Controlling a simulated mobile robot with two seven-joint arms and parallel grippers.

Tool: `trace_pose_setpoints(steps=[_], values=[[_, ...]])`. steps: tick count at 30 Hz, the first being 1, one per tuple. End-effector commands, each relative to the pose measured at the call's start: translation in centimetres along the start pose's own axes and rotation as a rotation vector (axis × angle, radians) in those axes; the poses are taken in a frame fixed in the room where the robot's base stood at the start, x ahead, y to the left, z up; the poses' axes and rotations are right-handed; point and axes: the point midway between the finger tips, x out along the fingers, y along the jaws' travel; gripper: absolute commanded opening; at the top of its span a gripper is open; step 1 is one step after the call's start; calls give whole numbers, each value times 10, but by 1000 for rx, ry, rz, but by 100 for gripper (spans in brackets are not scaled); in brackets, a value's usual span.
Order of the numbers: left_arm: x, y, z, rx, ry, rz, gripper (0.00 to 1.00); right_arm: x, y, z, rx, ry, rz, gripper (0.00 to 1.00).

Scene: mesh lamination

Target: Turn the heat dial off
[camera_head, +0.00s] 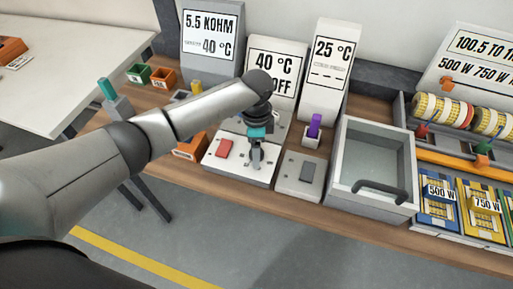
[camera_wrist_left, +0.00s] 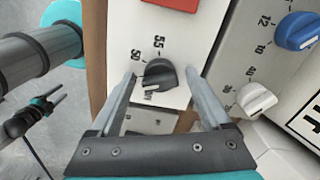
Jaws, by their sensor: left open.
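A black dial (camera_wrist_left: 158,75) stands on a white panel in the left wrist view, beside marks 50 and 55. More lettering beneath it is too small to read surely. My left gripper (camera_head: 256,160) points down over the white control panel (camera_head: 223,170), in front of the display (camera_head: 276,68) that shows 40 °C and a partly hidden OFF. In the left wrist view its open fingers stand on either side of the dial; I cannot tell whether they touch it. In the head view the gripper hides the dial.
A red block (camera_head: 224,148) is on the same panel. A blue dial (camera_wrist_left: 297,31) and a white dial (camera_wrist_left: 256,100) are close by. A grey bin (camera_head: 372,165) and a grey-switch panel (camera_head: 304,175) stand to the right. An orange box (camera_head: 190,147) is at left.

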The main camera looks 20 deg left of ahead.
Motion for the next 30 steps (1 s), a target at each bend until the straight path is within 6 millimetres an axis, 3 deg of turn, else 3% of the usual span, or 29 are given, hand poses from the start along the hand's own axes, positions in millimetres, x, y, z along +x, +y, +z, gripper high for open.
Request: trace_pose_setpoints(steps=[3, 24, 30], values=[[0, 0, 0, 0, 0, 0, 80, 0, 0, 0, -1, 0, 0, 50], [-1, 0, 0, -1, 0, 0, 1, 0, 0, 0, -2, 0, 0, 50], [-1, 0, 0, -10, 0, 1, 0, -2, 0, 0, -2, 0, 0, 50]])
